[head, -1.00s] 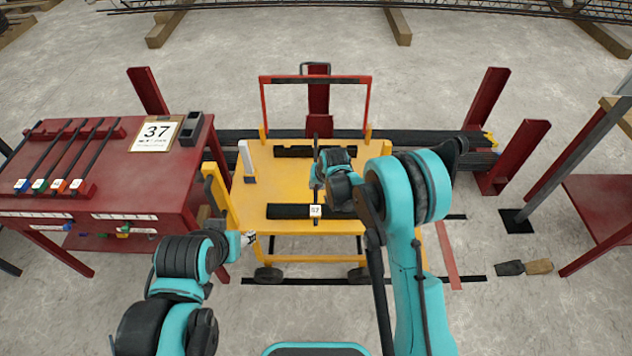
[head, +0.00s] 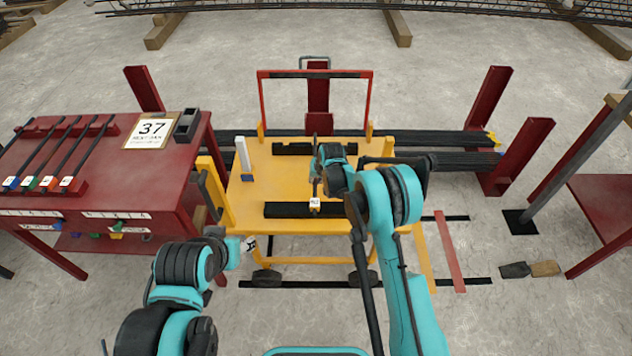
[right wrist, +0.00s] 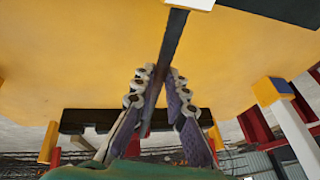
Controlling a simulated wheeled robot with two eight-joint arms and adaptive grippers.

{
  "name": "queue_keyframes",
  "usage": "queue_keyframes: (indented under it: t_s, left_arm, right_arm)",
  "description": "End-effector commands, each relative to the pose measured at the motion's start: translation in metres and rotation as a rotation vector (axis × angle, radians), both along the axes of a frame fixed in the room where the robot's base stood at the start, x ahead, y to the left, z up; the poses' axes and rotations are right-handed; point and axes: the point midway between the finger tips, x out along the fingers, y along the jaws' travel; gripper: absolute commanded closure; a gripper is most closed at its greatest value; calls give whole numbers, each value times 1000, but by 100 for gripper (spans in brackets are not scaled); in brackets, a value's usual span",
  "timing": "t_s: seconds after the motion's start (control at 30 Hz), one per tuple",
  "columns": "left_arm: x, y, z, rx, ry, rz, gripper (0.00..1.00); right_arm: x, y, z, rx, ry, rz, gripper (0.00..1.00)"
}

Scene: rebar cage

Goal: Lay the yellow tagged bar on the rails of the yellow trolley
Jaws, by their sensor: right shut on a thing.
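The dark tagged bar (head: 315,188) runs front to back over the yellow trolley (head: 262,180). Its pale tag (head: 314,203) is at the near end; the tag's colour is unclear. My right gripper (head: 317,175) is shut on the bar, and in the right wrist view the bar passes between its fingers (right wrist: 160,80). The bar crosses above the far black rail (head: 292,149) and near black rail (head: 285,210); I cannot tell if it touches them. My left gripper (head: 247,245) is near the trolley's front left corner, its jaws too small to read.
A white post (head: 245,160) rises at the trolley's left side. Red uprights (head: 520,155) and long dark bars (head: 440,137) lie behind and right.

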Motion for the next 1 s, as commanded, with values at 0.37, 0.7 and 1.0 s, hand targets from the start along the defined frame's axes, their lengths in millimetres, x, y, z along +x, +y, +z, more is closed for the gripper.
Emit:
queue_keyframes:
  t_s: [0.37,0.7,1.0]
  left_arm:
    - [0,0,-1,0,0,0,53]
    - [0,0,1,0,0,0,53]
    - [0,0,21,0,0,0,53]
  right_arm:
    - [0,0,-2,0,0,0,66]
    - [0,0,1,0,0,0,66]
    - [-18,-8,49,0,0,0,66]
